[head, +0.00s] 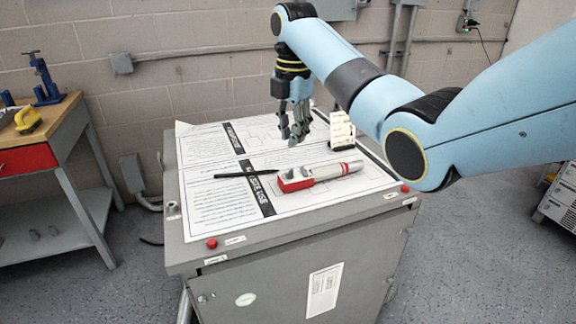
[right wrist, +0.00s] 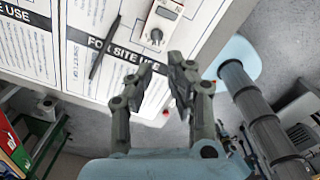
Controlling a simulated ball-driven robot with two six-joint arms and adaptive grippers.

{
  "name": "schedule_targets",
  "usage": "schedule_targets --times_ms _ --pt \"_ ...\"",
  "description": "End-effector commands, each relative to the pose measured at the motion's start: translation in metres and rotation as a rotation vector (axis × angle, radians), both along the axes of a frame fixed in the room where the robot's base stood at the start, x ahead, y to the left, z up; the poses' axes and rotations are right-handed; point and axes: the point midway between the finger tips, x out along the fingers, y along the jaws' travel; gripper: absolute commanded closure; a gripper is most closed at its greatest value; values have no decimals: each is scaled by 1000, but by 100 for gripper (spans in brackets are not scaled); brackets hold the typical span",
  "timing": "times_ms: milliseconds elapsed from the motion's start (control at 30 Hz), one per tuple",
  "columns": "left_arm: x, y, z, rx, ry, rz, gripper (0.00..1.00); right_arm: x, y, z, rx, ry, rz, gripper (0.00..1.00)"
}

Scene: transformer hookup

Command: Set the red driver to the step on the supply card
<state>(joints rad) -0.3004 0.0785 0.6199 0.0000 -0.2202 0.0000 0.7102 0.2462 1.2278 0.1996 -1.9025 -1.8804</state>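The red driver (head: 297,180) lies on the paper-covered cabinet top, with a red end, a grey body and red bands at its right end. Part of it shows at the top of the right wrist view (right wrist: 168,14), with a dark round knob on a pale face. A white upright piece with dark marks (head: 342,130), perhaps the supply card, stands behind it; its print is too small to read. My right gripper (head: 291,135) hangs above the cabinet top, behind the driver and apart from it. Its fingers are spread and empty in the right wrist view (right wrist: 158,78). My left gripper is out of view.
A thin black rod (head: 245,174) lies left of the driver. Printed sheets (head: 215,200) cover the grey cabinet (head: 290,260). Red knobs (head: 212,243) sit at its front corners. A wooden bench (head: 45,130) with blue and yellow tools stands at the left.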

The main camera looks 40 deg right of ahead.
Motion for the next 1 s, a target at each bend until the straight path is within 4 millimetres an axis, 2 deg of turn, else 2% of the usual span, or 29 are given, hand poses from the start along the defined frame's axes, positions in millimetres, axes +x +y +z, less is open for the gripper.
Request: schedule_targets --times_ms 67,167,267,600,700,1000 --pt "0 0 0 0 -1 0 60 6 -2 9 9 9 46 83" --pt "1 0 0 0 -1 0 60 8 -3 7 12 13 69 83" --pt "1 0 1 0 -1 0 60 8 -3 -7 12 15 69 83" --pt "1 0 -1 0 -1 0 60 9 -2 -73 11 15 67 83" --pt "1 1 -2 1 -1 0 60 10 -2 -86 10 11 67 83" --pt "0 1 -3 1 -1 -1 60 11 -2 -96 10 9 67 83"
